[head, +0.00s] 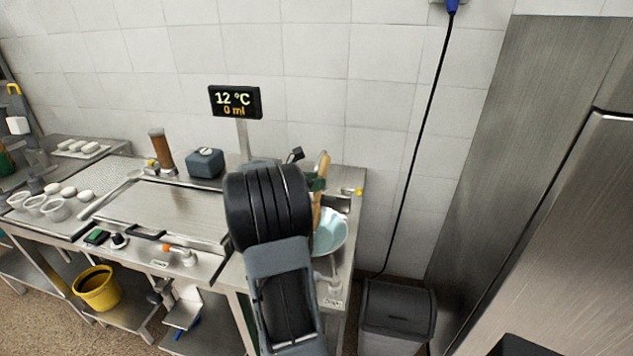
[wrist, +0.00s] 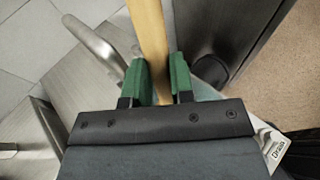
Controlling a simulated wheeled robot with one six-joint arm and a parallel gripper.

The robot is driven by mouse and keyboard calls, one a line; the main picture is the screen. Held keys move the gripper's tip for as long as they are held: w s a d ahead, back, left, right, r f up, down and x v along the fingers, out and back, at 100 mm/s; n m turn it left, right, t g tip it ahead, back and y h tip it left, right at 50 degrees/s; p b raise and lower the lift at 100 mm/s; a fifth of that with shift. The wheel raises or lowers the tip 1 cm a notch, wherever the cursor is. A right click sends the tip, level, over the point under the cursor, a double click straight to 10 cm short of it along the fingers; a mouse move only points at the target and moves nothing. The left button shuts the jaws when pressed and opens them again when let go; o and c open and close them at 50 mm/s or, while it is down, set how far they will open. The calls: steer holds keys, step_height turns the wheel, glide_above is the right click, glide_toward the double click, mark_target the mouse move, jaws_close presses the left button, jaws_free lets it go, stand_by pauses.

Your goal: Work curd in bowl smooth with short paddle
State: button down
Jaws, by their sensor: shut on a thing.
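My gripper (wrist: 160,82) has green fingers and is shut on the short paddle, a flat pale wooden piece (wrist: 149,30), in the wrist view. In the head view the paddle (head: 321,180) stands nearly upright, tilted slightly, with its lower part at the bowl. The bowl (head: 332,233) is light blue and sits on the right end of the steel counter, partly hidden behind my arm. The curd inside cannot be made out. Whether the paddle touches the bowl's inside cannot be told.
A steel vat with a flat cover (head: 160,212) fills the counter to the left. A display (head: 235,102) reads 12 °C and 0 ml. A grey bin (head: 397,312) stands right of the counter. A yellow bucket (head: 97,288) is on the lower shelf. Perforated baskets (head: 54,210) are far left.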

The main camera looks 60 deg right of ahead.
steer(key=shift+f, duration=0.25)
steer(key=shift+s+a+r, duration=0.2)
steer(key=shift+s+a, duration=0.05)
steer(key=shift+s, duration=0.2)
steer(key=shift+w+d+r+p, duration=0.35)
steer(key=shift+w+p, duration=0.1)
steer(key=shift+w, duration=0.1)
steer(key=shift+f, duration=0.1)
steer(key=shift+s+d+f, duration=0.1)
steer(key=shift+s+d, duration=0.1)
steer(key=shift+s, duration=0.1)
steer(key=shift+w, duration=0.1)
steer(key=shift+w+d+f, duration=0.15)
steer(key=shift+w+d, duration=0.4)
steer(key=shift+w, duration=0.05)
steer(key=shift+s+a+f, duration=0.2)
steer(key=shift+s+a, duration=0.1)
steer(key=shift+s, duration=0.45)
